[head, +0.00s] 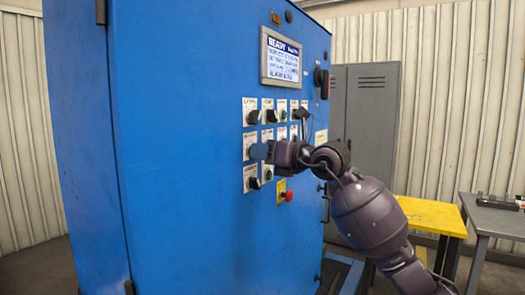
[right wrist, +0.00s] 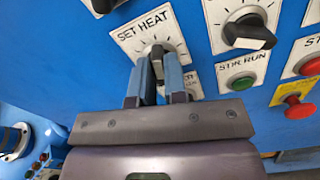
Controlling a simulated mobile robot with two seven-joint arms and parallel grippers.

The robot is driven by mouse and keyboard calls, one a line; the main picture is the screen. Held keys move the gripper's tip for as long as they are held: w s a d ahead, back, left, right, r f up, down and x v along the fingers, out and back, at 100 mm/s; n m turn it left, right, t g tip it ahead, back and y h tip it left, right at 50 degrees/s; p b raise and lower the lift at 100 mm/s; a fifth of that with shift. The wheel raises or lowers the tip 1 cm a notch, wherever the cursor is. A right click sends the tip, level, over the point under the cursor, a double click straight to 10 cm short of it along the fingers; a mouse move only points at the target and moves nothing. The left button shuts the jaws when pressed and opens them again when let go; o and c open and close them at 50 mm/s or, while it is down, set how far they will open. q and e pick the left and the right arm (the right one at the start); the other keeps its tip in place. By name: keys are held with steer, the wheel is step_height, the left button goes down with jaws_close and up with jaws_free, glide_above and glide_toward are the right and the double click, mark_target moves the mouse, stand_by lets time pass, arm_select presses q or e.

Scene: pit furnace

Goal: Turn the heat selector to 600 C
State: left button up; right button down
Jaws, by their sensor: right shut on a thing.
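The heat selector (right wrist: 157,49) is a knob on a white plate marked SET HEAT (right wrist: 128,38) in the right wrist view. My right gripper (right wrist: 159,68) has its two blue-grey fingers closed on either side of this knob. In the head view, the right gripper (head: 258,151) reaches the left column of the panel on the blue cabinet (head: 185,130) and covers most of the selector. The fingers hide the lower part of the plate, so the knob's setting cannot be read. My left gripper is not in view.
Other black knobs (right wrist: 249,33), a green STIR RUN button (right wrist: 242,83) and a red button on yellow (right wrist: 297,108) sit close by. A display (head: 281,58) above reads READY. A yellow table (head: 430,215) and a grey locker (head: 370,105) stand at right.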

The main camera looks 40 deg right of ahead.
steer(key=c, duration=1.2)
jaws_free()
steer(key=shift+o, duration=0.2)
steer(key=v, duration=1)
steer(key=shift+s+d+b, duration=0.15)
steer(key=shift+s+b, duration=0.2)
